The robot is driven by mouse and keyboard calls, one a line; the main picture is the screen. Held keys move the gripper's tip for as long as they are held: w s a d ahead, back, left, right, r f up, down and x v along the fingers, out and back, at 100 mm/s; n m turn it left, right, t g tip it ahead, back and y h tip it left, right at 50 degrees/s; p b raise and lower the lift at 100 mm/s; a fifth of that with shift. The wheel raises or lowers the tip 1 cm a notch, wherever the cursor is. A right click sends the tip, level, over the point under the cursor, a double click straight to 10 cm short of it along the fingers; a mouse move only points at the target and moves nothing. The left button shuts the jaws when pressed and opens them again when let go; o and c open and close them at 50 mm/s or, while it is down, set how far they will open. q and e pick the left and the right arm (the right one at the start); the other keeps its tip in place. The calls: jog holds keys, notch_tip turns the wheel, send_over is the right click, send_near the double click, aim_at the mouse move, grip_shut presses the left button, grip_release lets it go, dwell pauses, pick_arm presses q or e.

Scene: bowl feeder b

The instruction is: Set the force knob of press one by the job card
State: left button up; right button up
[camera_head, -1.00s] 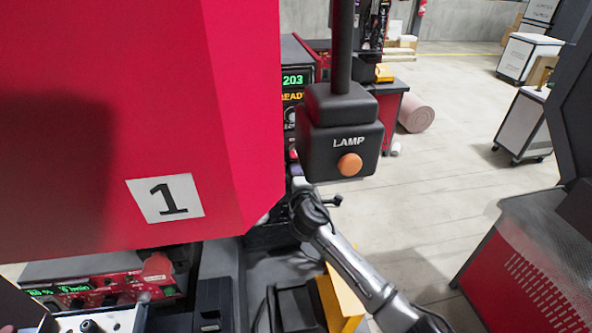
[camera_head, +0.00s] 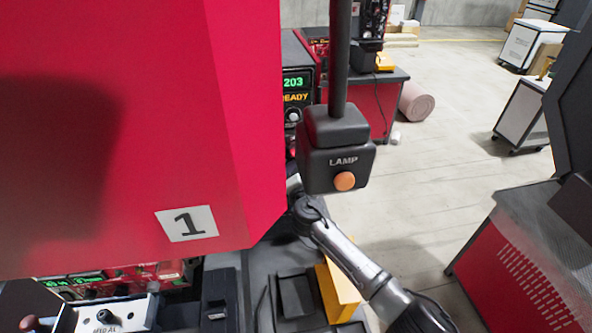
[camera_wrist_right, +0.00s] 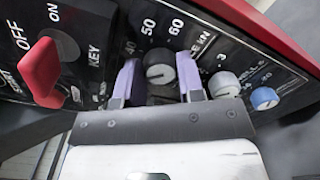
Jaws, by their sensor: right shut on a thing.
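Press one is the large red housing with a white label "1" (camera_head: 187,223) at the left of the head view. Beside it a dark control panel (camera_head: 297,97) shows "203" and "READY". In the right wrist view, the force knob (camera_wrist_right: 159,67), dark with a pale face, sits on a scale with 50 and 60. My right gripper (camera_wrist_right: 160,78) has its two lavender fingers on either side of this knob and is shut on it. In the head view, its wrist end is partly hidden behind the lamp box. My left gripper is out of view. I see no job card.
A black lamp box (camera_head: 338,155) with an orange button hangs in front of my right wrist. A red key switch (camera_wrist_right: 40,70) is left of the fingers; a white knob (camera_wrist_right: 224,84) and blue knob (camera_wrist_right: 264,98) are right. A yellow block (camera_head: 338,293) lies below my arm.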

jog(key=shift+n, duration=0.3)
jog(key=o, duration=0.9)
jog(key=s, duration=0.4)
jog(key=s+d+p, duration=0.1)
jog(key=s, duration=0.4)
jog(key=s+d, duration=0.1)
jog(key=s, duration=0.3)
jog(key=shift+s+d+r, duration=0.1)
jog(key=shift+s+d, duration=0.05)
jog(key=shift+s, duration=0.15)
